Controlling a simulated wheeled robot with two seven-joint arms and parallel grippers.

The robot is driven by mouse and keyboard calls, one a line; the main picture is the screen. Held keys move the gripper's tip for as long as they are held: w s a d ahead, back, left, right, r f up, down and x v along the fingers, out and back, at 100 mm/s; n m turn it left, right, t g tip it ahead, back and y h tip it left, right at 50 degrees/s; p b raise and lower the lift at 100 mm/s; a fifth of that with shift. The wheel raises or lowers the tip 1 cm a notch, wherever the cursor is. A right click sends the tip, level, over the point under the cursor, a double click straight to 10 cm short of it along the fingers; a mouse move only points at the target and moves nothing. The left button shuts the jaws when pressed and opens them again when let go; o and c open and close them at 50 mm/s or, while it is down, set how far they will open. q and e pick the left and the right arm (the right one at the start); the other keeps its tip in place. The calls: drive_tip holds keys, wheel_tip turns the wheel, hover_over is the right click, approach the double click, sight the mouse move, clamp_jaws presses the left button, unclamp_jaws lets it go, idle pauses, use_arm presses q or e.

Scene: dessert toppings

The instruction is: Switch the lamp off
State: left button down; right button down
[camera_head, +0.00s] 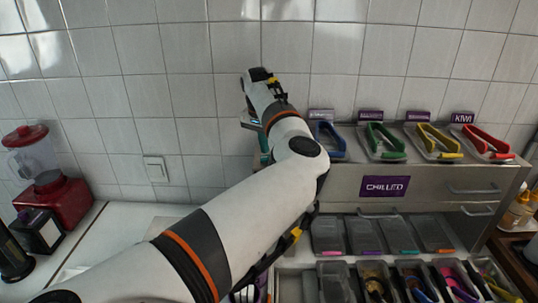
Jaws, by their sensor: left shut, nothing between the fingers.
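A white switch plate (156,169) is on the tiled wall left of centre. My left arm reaches up from the bottom, and its gripper (258,77) is shut and empty, high in front of the wall tiles. It is up and to the right of the switch plate, well apart from it. A teal and grey thing (249,122) shows just below the gripper, mostly hidden behind my arm. I cannot tell whether it is the lamp or whether the gripper touches it. No lamp shows clearly. My right gripper is not in view.
A steel unit labelled CHILLED (385,187) stands at the right, with coloured tongs on top. Lidded bins (362,237) and open topping bins (375,281) sit below it. A red blender (53,199) is at the left. The white counter (125,219) has free room.

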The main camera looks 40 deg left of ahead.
sight(264, 157)
use_arm(q)
wheel_tip(264, 157, up, 6)
drive_tip(key=p, duration=0.3)
drive_tip(key=shift+f, duration=0.15)
idle(0.4)
